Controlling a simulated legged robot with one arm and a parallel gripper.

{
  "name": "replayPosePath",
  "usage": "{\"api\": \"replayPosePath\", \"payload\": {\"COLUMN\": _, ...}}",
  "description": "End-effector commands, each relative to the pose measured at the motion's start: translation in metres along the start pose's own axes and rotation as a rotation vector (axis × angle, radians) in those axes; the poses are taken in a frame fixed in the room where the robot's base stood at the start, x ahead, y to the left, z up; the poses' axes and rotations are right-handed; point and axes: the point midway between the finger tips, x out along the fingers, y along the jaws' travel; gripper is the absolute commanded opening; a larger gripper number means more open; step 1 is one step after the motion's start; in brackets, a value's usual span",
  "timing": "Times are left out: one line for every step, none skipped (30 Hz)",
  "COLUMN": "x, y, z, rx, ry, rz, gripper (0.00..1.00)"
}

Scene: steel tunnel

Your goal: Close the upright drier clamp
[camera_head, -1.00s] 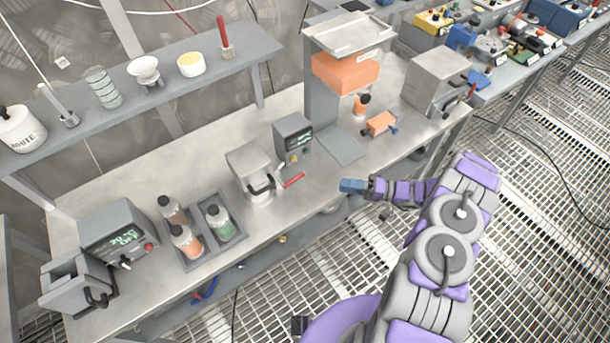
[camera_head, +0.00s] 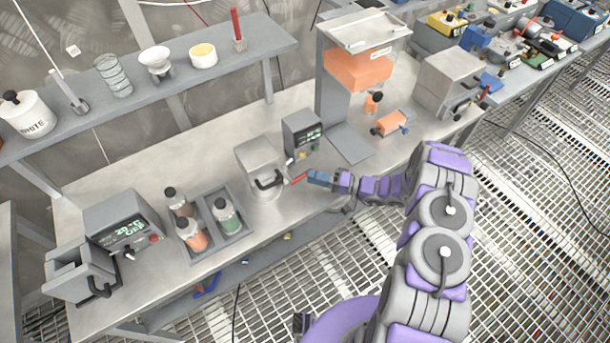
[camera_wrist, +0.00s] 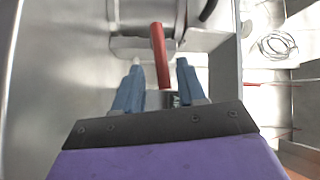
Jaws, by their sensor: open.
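The upright drier looks to be the grey metal unit (camera_head: 262,160) with a black handle near the bench's front edge. Its clamp shows as a red lever (camera_head: 300,178) that sticks out low on its right side. In the wrist view the red lever (camera_wrist: 160,50) points toward me and runs down between the two blue fingers. My gripper (camera_head: 312,177) is at the lever's end, with its fingers (camera_wrist: 158,66) open on either side of it. I cannot tell whether either finger touches it. The lever's base is partly hidden.
A small control box (camera_head: 302,133) stands behind the lever. A grey tray (camera_head: 243,232) of bottles sits to the left. An orange-filled hopper stand (camera_head: 330,115) rises to the right. Free bench top (camera_head: 315,208) lies in front, and grated floor beyond its edge.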

Motion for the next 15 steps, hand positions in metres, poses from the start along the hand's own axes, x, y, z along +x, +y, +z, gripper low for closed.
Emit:
{"api": "replayPosePath", "payload": {"x": 0.009, "y": 0.000, "z": 0.002, "rx": 0.001, "ry": -0.004, "rz": 0.000, "gripper": 0.40}}
{"api": "replayPosePath", "payload": {"x": 0.014, "y": 0.000, "z": 0.002, "rx": 0.002, "ry": -0.004, "rz": 0.000, "gripper": 0.40}}
{"api": "replayPosePath", "payload": {"x": 0.019, "y": 0.000, "z": 0.001, "rx": 0.001, "ry": -0.003, "rz": 0.000, "gripper": 0.40}}
{"api": "replayPosePath", "payload": {"x": 0.022, "y": 0.000, "z": 0.001, "rx": 0.001, "ry": -0.002, "rz": 0.000, "gripper": 0.40}}
{"api": "replayPosePath", "payload": {"x": 0.025, "y": 0.000, "z": 0.001, "rx": 0.001, "ry": -0.002, "rz": 0.000, "gripper": 0.40}}
{"api": "replayPosePath", "payload": {"x": 0.028, "y": 0.000, "z": 0.000, "rx": 0.000, "ry": -0.002, "rz": -0.001, "gripper": 0.40}}
{"api": "replayPosePath", "payload": {"x": 0.030, "y": 0.000, "z": 0.000, "rx": 0.000, "ry": -0.001, "rz": -0.001, "gripper": 0.40}}
{"api": "replayPosePath", "payload": {"x": 0.032, "y": 0.000, "z": 0.000, "rx": 0.000, "ry": -0.001, "rz": -0.001, "gripper": 0.40}}
{"api": "replayPosePath", "payload": {"x": 0.034, "y": 0.000, "z": 0.000, "rx": 0.000, "ry": -0.002, "rz": -0.001, "gripper": 0.40}}
{"api": "replayPosePath", "payload": {"x": 0.036, "y": 0.000, "z": 0.000, "rx": 0.000, "ry": -0.002, "rz": 0.000, "gripper": 0.40}}
{"api": "replayPosePath", "payload": {"x": 0.036, "y": 0.000, "z": 0.000, "rx": 0.000, "ry": -0.001, "rz": -0.001, "gripper": 0.40}}
{"api": "replayPosePath", "payload": {"x": 0.037, "y": 0.000, "z": 0.000, "rx": 0.000, "ry": -0.001, "rz": -0.001, "gripper": 0.40}}
{"api": "replayPosePath", "payload": {"x": 0.037, "y": -0.001, "z": 0.000, "rx": 0.000, "ry": 0.000, "rz": -0.001, "gripper": 0.40}}
{"api": "replayPosePath", "payload": {"x": 0.037, "y": -0.001, "z": 0.000, "rx": 0.000, "ry": 0.000, "rz": -0.001, "gripper": 0.40}}
{"api": "replayPosePath", "payload": {"x": 0.037, "y": -0.001, "z": 0.000, "rx": 0.000, "ry": 0.000, "rz": -0.001, "gripper": 0.40}}
